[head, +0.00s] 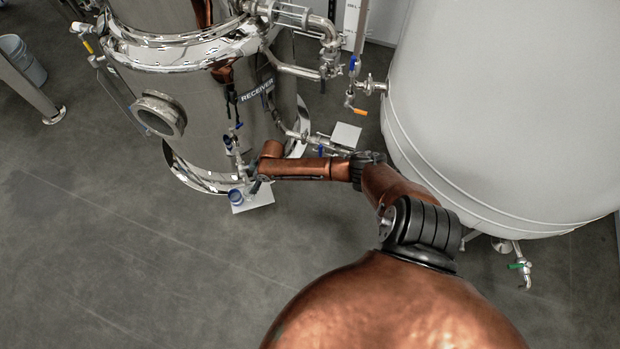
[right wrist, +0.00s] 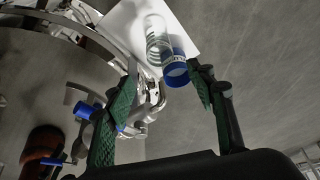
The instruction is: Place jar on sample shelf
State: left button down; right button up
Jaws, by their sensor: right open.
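A small jar with a blue lid (head: 236,196) stands on a white plate (head: 260,196) low in front of the steel receiver tank. In the right wrist view the jar's clear body and blue lid (right wrist: 176,72) show, with the white plate (right wrist: 122,22) behind. My right gripper (head: 249,187) is open beside the jar. Its green-padded fingers (right wrist: 163,72) lie either side of the lid in the wrist picture; I cannot tell whether they touch it. A second white plate (head: 346,134) sits further right; no label shows which plate is the sample shelf. My left gripper is out of view.
The steel receiver tank (head: 215,105) with pipes and a blue-handled valve (head: 229,142) stands close to my gripper. A large white tank (head: 490,110) fills the right. A bucket (head: 22,58) is at far left. The grey floor in front is clear.

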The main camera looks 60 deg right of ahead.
jog(key=s+a+f+g, duration=0.1)
jog(key=s+a, duration=0.6)
jog(key=s, duration=0.3)
jog(key=s+a+f+g+y, duration=0.1)
jog(key=s+a+f, duration=0.1)
jog(key=s+a, duration=0.6)
jog(key=s+a+f+g, duration=0.1)
jog(key=s+a, duration=0.4)
jog(key=s, duration=0.7)
jog(key=s+d+r+m+h, duration=0.1)
jog(key=s+r, duration=0.6)
jog(key=s, duration=0.2)
jog(key=s+d+r+m+g+h, duration=0.1)
jog(key=s+r+m, duration=0.1)
jog(key=s+r, duration=0.5)
jog(key=s, duration=0.3)
jog(key=shift+s+d+r+g, duration=0.25)
jog(key=shift+d+r+g, duration=0.05)
jog(key=shift+r, duration=0.05)
